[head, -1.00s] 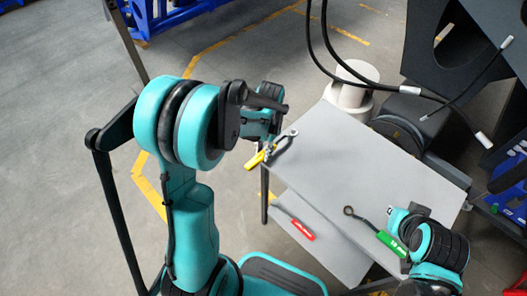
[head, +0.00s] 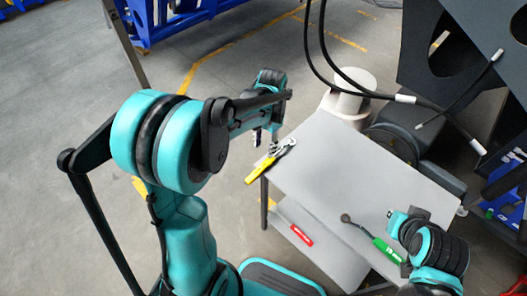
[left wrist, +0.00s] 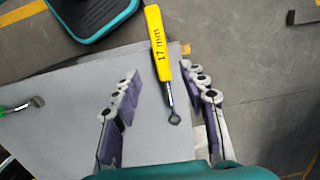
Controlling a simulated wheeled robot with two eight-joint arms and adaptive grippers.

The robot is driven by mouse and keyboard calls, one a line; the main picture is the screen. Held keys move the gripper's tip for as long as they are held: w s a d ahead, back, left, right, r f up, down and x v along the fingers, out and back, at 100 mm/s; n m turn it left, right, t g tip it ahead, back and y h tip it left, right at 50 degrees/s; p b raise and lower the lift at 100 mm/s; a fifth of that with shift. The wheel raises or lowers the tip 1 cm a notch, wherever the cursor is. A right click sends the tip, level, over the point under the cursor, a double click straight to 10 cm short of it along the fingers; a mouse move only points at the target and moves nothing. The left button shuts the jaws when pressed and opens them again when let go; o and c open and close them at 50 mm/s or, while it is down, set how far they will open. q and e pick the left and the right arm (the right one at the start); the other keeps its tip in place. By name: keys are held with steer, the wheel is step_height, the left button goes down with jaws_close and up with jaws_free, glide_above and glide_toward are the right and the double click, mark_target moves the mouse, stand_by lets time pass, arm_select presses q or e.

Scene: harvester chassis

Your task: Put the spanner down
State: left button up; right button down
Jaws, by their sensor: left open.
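A yellow-handled spanner (head: 267,168) marked 17 mm is at the left corner of the grey table top (head: 340,170). In the left wrist view the yellow spanner (left wrist: 160,52) has its ring end over the table top and its handle reaching past the edge. My left gripper (left wrist: 162,74) is open, with its fingers on either side of the spanner and gaps showing. In the head view my left gripper (head: 264,139) is partly hidden by its own arm. My right arm is at the table's right side; its gripper's jaws do not show clearly.
A green-handled spanner (head: 388,250) lies on the table near my right arm. A red-handled tool (head: 301,235) is on the lower shelf (head: 320,250). Black hoses (head: 340,75) hang beyond the table by the dark chassis (head: 470,50). The table's middle is clear.

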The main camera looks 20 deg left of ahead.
arm_select(q)
steer(key=s+d+r+n+t, duration=0.4)
steer(key=s+r+t, duration=0.4)
steer(key=s+r, duration=0.2)
steer(key=shift+s+d+p, duration=0.35)
steer(key=shift+s, duration=0.75)
steer(key=shift+o, duration=0.5)
stand_by(0.6)
